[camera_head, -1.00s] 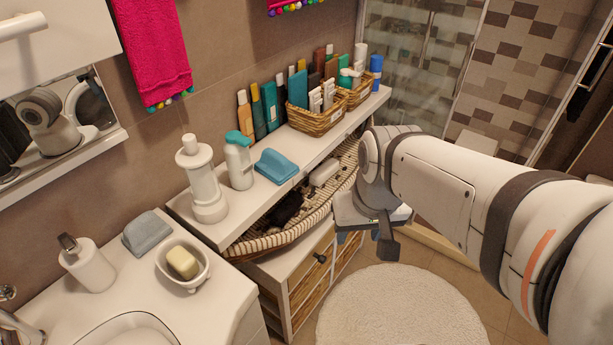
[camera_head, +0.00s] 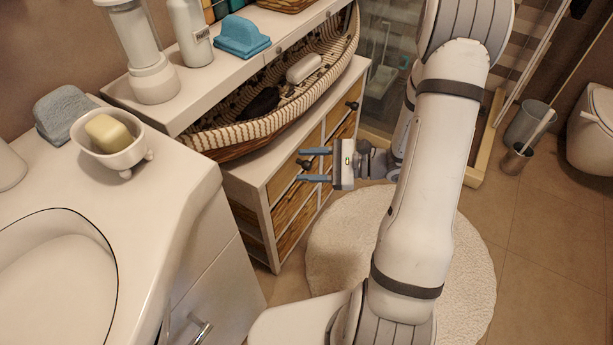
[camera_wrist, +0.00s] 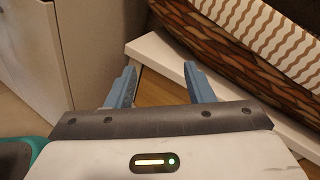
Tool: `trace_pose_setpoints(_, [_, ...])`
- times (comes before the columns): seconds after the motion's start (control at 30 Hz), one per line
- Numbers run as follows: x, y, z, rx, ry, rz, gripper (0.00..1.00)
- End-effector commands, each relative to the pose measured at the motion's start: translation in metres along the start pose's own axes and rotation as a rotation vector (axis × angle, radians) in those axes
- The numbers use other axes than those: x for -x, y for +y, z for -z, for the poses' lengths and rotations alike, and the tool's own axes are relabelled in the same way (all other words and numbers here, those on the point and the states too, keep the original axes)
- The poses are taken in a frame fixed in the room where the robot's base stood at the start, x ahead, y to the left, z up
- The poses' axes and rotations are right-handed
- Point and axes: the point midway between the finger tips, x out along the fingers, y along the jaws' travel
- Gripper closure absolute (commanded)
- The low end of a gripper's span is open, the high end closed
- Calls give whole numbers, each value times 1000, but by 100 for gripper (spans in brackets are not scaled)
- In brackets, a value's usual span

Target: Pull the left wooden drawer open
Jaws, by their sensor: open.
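The left wooden drawer (camera_head: 283,182) is the nearer upper front of the white cabinet and looks shut. Its dark round knob (camera_head: 305,163) sticks out from the front. My gripper (camera_head: 301,165) is open, its two blue-grey fingers pointing at this drawer. In the head view the knob appears between the fingertips, one finger above and one below; I cannot tell contact. In the wrist view my gripper (camera_wrist: 160,85) shows both fingers apart with plain wood (camera_wrist: 155,90) between them. The knob does not show there.
The right wooden drawer (camera_head: 340,129) has its own dark knob (camera_head: 352,105). A long woven basket (camera_head: 230,134) sits on the cabinet top. The white washstand (camera_head: 185,215) stands close at left. A round white rug (camera_head: 335,240) lies on the floor in front.

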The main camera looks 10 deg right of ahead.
Motion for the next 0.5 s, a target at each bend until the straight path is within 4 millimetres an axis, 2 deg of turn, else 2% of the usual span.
trace_pose_setpoints(0.03, [4,2,40,-54,-9,89,52])
trace_pose_setpoints(0.1, [12,-4,72,-105,-16,201,52])
trace_pose_setpoints(0.2, [23,-9,107,-157,-18,327,52])
trace_pose_setpoints(0.33, [34,-12,134,-194,-14,426,52])
trace_pose_setpoints(0.5, [31,-16,142,-205,-12,462,52])
